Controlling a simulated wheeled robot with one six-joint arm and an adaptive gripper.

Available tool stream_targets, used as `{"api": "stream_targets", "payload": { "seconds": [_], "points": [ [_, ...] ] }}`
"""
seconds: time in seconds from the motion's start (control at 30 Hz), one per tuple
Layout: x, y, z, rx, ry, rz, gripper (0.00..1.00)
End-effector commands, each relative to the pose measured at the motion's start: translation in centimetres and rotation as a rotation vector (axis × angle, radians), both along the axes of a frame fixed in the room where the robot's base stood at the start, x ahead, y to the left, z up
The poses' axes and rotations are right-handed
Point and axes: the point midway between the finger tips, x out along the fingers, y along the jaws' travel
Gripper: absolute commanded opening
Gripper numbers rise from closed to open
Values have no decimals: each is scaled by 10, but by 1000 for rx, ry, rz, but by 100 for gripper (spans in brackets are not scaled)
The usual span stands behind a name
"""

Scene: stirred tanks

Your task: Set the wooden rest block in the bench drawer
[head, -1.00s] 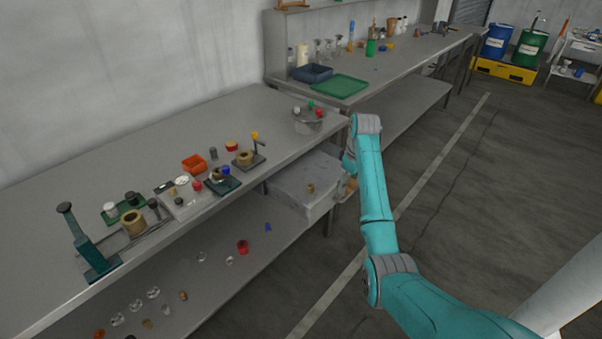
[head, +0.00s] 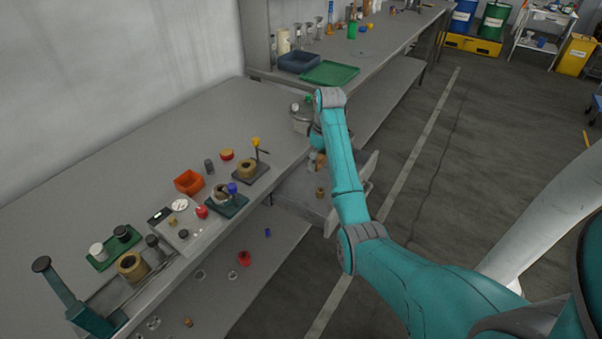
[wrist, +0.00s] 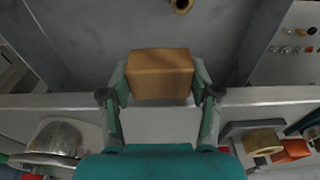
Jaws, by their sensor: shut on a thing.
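The wooden rest block (wrist: 160,73) is a plain brown block between the fingers of my gripper (wrist: 160,88) in the wrist view. My gripper is shut on it. In the head view the block (head: 318,160) shows small, partly hidden by my arm. The bench drawer (head: 298,194) is pulled out under the bench top, and my arm crosses in front of part of it. The drawer floor (wrist: 215,40) shows behind the block in the wrist view. The block appears to be above the drawer; its height over the floor is hard to tell.
A small brass ring (head: 319,192) lies in the drawer and also shows in the wrist view (wrist: 180,5). The bench top (head: 150,140) edge runs close to my gripper. A metal dome (wrist: 57,140) stands on it. Small parts lie on the lower shelf (head: 230,285).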

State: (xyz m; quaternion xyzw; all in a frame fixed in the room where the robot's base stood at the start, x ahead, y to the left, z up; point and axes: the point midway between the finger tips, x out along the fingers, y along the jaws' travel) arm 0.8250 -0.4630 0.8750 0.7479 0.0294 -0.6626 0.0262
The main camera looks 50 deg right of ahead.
Motion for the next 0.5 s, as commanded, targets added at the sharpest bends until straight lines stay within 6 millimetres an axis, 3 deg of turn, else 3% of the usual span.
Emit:
{"api": "stream_targets", "payload": {
  "seconds": [0.33, 0.5],
  "points": [
    [-1, 0, -50, 2, 2, 0, 27],
    [0, 0, -63, 1, 1, 0, 27]
  ]
}}
